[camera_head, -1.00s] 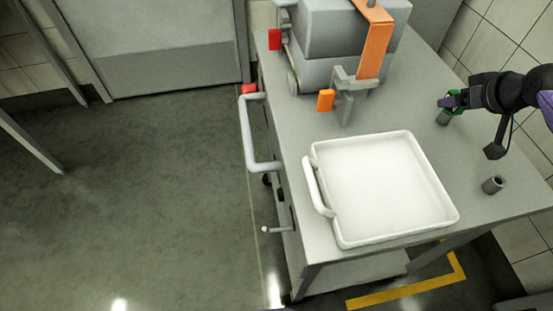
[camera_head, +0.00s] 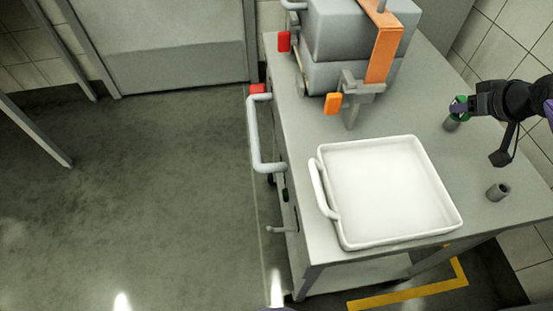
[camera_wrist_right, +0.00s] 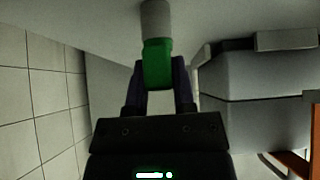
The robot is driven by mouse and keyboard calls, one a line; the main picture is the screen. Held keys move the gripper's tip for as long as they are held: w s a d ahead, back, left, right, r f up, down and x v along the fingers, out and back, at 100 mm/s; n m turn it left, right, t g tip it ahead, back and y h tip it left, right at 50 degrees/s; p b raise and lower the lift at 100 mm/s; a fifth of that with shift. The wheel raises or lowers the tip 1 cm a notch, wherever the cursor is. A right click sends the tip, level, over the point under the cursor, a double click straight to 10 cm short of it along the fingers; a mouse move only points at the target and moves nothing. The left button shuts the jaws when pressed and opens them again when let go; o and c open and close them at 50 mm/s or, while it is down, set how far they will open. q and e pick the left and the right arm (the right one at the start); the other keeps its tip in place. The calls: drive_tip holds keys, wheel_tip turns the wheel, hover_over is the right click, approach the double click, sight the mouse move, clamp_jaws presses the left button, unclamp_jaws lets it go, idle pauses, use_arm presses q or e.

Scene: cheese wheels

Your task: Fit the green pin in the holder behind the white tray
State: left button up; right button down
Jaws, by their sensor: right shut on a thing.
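The green pin (camera_wrist_right: 157,64) is held between the fingers of my right gripper (camera_wrist_right: 158,85). The gripper is shut on it. In the head view the right gripper (camera_head: 459,106) is above the far right part of the table, with a little of the green pin (camera_head: 457,100) showing. The grey holder (camera_head: 451,124) stands right under it, behind the white tray (camera_head: 327,152). In the wrist view the pin's end meets the pale holder (camera_wrist_right: 155,18) and is in line with it. How deep it sits is hidden. My left gripper is not in view.
A second grey holder (camera_head: 498,192), open at the top, stands right of the tray. A grey machine (camera_head: 350,75) with an orange strap (camera_head: 381,50) stands at the back left of the table (camera_head: 300,135). A tiled wall (camera_head: 500,40) is close on the right.

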sight(462, 97)
drive_tip(key=shift+r, duration=0.25)
drive_tip(key=shift+r+p, duration=0.45)
drive_tip(key=shift+p, duration=0.15)
drive_tip(key=shift+r+p, duration=1.85)
drive_tip(key=shift+r, duration=0.2)
